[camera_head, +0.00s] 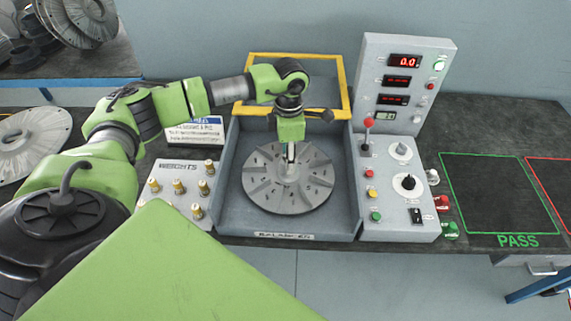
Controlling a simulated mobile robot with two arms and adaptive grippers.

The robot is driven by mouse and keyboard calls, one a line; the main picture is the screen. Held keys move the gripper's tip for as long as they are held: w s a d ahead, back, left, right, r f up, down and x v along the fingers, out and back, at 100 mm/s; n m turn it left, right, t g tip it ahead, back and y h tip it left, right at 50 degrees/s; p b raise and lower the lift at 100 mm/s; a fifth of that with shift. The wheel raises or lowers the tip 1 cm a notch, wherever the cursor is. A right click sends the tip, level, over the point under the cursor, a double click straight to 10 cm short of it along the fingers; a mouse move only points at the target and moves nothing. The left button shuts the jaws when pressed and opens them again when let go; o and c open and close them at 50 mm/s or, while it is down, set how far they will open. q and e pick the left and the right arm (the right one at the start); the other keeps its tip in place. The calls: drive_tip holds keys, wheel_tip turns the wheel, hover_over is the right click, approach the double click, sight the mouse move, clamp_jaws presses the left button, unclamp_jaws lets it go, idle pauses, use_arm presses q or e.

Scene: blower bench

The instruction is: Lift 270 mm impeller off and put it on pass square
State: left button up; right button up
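A grey bladed impeller (262,183) lies flat in the open grey bay of the balancer (230,215). My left arm reaches in from the left, and its gripper (290,154) points down at the impeller's raised hub. The fingers are seen nearly edge-on, so I cannot tell whether they are apart or closed on the hub. The pass square (498,190), a green outline marked PASS on the dark bench, is at the right and empty. My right gripper is not in view.
A weights block (170,198) with several brass weights stands left of the bay. The control panel (400,215), with a red-knobbed lever (368,123), stands between bay and pass square. A yellow frame (345,85) rises behind. Another impeller (25,140) lies far left; a red-outlined square (552,170) is far right.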

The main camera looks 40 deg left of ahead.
use_arm(q)
drive_tip(key=shift+r+p, duration=0.4)
drive_tip(key=shift+r, duration=0.45)
wheel_tip(320, 180, up, 8)
drive_tip(key=p, duration=0.4)
drive_tip(key=shift+r+p, duration=0.2)
drive_tip(key=shift+p, duration=0.2)
idle(0.6)
